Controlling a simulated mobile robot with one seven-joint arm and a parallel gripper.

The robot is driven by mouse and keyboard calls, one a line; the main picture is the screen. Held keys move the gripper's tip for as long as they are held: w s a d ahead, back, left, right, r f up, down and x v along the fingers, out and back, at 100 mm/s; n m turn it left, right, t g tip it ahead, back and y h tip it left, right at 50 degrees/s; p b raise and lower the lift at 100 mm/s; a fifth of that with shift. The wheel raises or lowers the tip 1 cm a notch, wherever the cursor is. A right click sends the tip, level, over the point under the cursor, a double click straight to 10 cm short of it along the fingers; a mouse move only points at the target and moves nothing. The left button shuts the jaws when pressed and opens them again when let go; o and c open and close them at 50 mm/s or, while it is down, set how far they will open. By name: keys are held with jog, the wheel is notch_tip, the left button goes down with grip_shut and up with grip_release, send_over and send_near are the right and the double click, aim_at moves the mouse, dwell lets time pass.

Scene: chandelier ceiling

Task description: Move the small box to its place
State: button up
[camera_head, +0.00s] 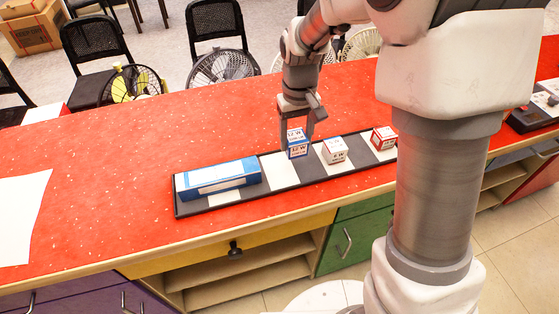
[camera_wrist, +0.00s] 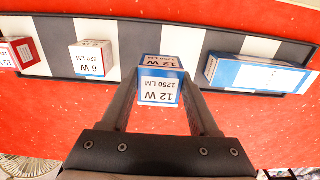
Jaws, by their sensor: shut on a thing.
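My gripper (camera_head: 297,127) is shut on a small blue-and-white box (camera_head: 298,148) marked 12 W. The same box (camera_wrist: 160,88) sits between the two fingers in the wrist view, with 1250 LM printed on it. It is at the far edge of a black tray with white stripes (camera_head: 280,170), between a long blue-and-white box (camera_head: 218,178) and a small white 6 W box (camera_head: 335,150). Whether it touches the tray is not clear. A red-and-white small box (camera_head: 384,138) stands farther right on the tray.
The tray lies along the front of a red speckled counter (camera_head: 130,150). A white sheet (camera_head: 20,215) lies at the left. A dark device (camera_head: 535,108) is at the far right. Black chairs and fans stand behind the counter. The counter's left middle is clear.

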jog(key=a+f, duration=0.1)
jog(key=a, duration=0.1)
jog(key=a+f, duration=0.1)
jog(key=shift+s+a+f, duration=0.3)
jog(key=shift+s+a, duration=0.05)
jog(key=shift+s, duration=0.05)
jog(key=shift+f+b, duration=0.6)
jog(key=shift+f, duration=1.2)
jog(key=shift+f, duration=0.1)
jog(key=shift+f, duration=0.15)
jog(key=o, duration=1.4)
jog(key=shift+c, duration=0.2)
jog(key=shift+r, duration=0.2)
notch_tip(320, 180, up, 12)
jog(key=p, duration=0.2)
